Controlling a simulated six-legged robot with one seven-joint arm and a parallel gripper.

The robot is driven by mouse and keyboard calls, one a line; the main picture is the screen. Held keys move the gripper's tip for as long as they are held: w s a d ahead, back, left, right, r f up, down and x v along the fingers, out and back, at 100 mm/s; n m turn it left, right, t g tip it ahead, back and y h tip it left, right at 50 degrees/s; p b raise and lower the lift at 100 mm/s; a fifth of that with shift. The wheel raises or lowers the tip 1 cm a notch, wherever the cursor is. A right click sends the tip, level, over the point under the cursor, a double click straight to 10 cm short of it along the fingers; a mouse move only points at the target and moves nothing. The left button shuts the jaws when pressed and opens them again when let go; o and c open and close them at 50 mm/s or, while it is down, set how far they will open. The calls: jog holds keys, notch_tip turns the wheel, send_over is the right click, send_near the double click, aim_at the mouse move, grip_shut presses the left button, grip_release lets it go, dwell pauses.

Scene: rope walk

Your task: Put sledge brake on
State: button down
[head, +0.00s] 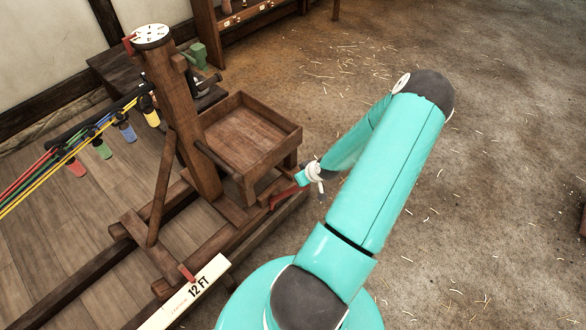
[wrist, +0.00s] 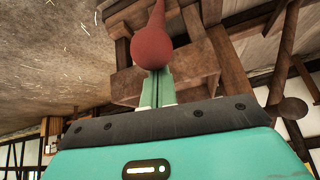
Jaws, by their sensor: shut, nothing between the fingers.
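The sledge (head: 200,245) is a dark wooden frame with an upright post and an open tray. A red lever (head: 284,196), which looks like the brake, sticks out low at the sledge's near right corner. In the wrist view its round red knob (wrist: 152,50) is straight ahead of my fingers. My gripper (head: 302,179) is beside the red lever in the head view. Its green fingers are closed together with nothing between them, and they overlap the knob's lower edge in the wrist view (wrist: 157,88). I cannot tell whether they touch it.
The empty wooden tray (head: 250,137) is just left of my gripper. Coloured strands with hanging bobbins (head: 103,148) run left from the post. A white board marked 12 FT (head: 190,290) lies in front.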

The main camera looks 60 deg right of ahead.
jog(key=shift+s+a+f, duration=0.1)
jog(key=shift+s+f, duration=0.2)
jog(key=shift+s, duration=0.25)
jog(key=shift+s+a+f, duration=0.1)
jog(key=shift+s+f, duration=0.2)
jog(key=shift+s, duration=0.25)
jog(key=shift+w, duration=0.1)
jog(key=w+d+r, duration=0.1)
jog(key=w+r, duration=0.1)
jog(key=w, duration=0.3)
jog(key=d+v, duration=0.1)
jog(key=v, duration=0.9)
jog(key=shift+a, duration=0.2)
